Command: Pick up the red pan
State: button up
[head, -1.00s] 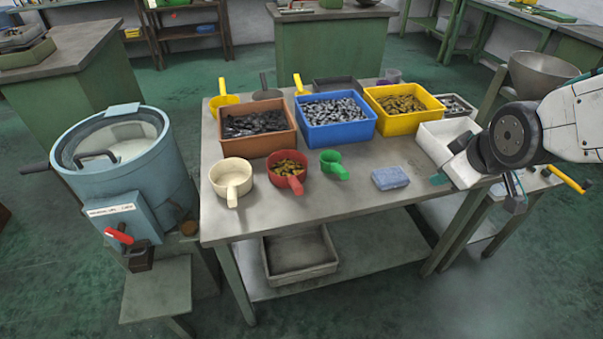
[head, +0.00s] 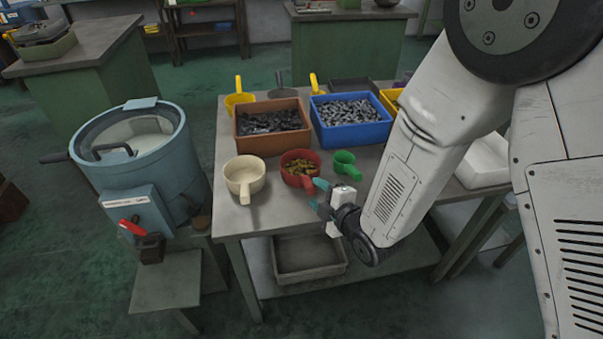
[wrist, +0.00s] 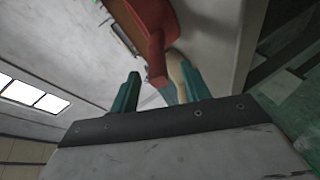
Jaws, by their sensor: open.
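The red pan (head: 299,163) stands on the table with brass-coloured parts in it, and its handle points toward the table's front edge. It also shows in the wrist view (wrist: 157,32), with its handle reaching down between the fingertips. My gripper (head: 318,194) is at the front edge of the table, right by the end of the pan's handle. In the wrist view my gripper (wrist: 160,88) has its two teal fingers apart, one on each side of the red handle. I cannot tell whether either finger touches it.
A cream pan (head: 244,177) stands left of the red pan, and a green scoop (head: 345,163) stands right of it. Brown (head: 270,134) and blue (head: 350,131) bins of parts stand behind. A blue machine (head: 135,180) is left of the table (head: 228,215).

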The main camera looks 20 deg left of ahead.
aim_at(304, 182)
jog(key=x, duration=0.5)
jog(key=shift+w+a, duration=0.3)
grip_shut()
